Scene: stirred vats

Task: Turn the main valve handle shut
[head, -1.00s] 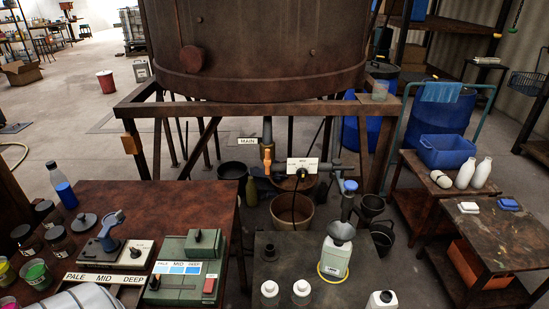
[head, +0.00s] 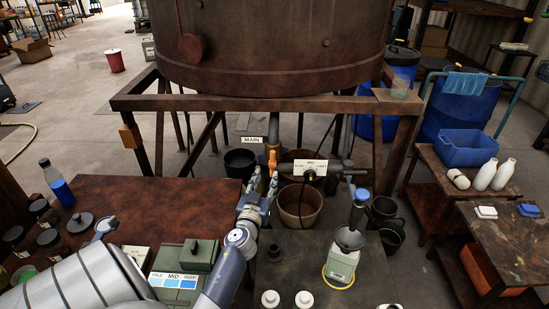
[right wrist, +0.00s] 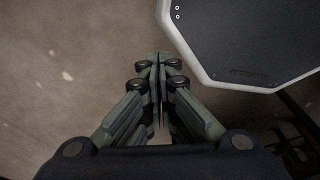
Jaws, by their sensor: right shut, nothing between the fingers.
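The main valve has an orange handle (head: 272,160) on a grey vertical pipe (head: 273,127) under the vat, beside the "MAIN" label (head: 251,140). The handle points roughly downward along the pipe. My left gripper (head: 265,177) is open, with its fingers apart, just below the handle in the picture. Whether it touches the handle cannot be told. My right gripper (right wrist: 160,62) shows in the right wrist view, shut and empty above bare floor. It is not in the head view.
The rusty vat (head: 265,45) stands on a brown frame (head: 330,103) above the valve. A brown bucket (head: 300,206) and a dark pan (head: 240,160) stand below. A funnel in a jug (head: 342,262) is at the right on the dark front table.

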